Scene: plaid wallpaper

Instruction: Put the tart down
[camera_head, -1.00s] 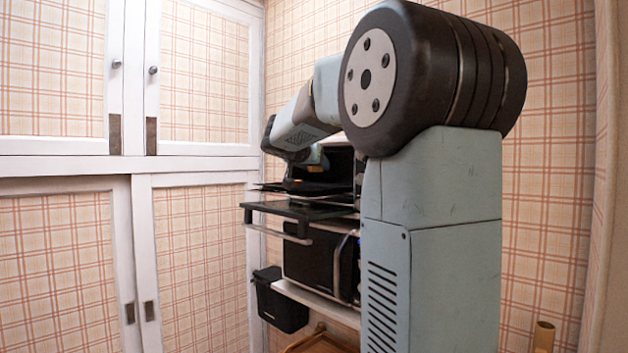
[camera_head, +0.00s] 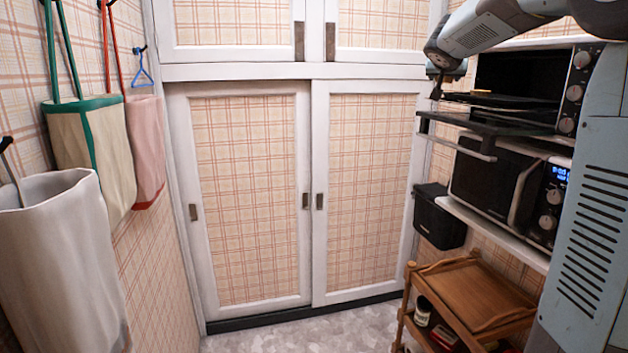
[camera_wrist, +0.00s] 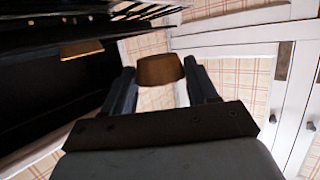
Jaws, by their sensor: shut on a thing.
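My gripper (camera_wrist: 162,80) is shut on a brown, block-like piece, which I take to be the tart (camera_wrist: 160,69), held between the fingertips in the wrist view. In the head view my gripper (camera_head: 437,88) is at the upper right, near the left end of the black oven rack; the tart cannot be made out there. A second tan-brown piece (camera_wrist: 82,49) is on the dark surface to the left in the wrist view. A small tan piece also shows on the rack in the head view (camera_head: 482,93).
An open black oven (camera_head: 520,75) with its door lowered (camera_head: 485,124) stands above a microwave (camera_head: 495,183). Below are a black bin (camera_head: 437,216) and a wooden cart (camera_head: 480,292). White sliding doors (camera_head: 310,190) close the far wall. The middle floor is clear.

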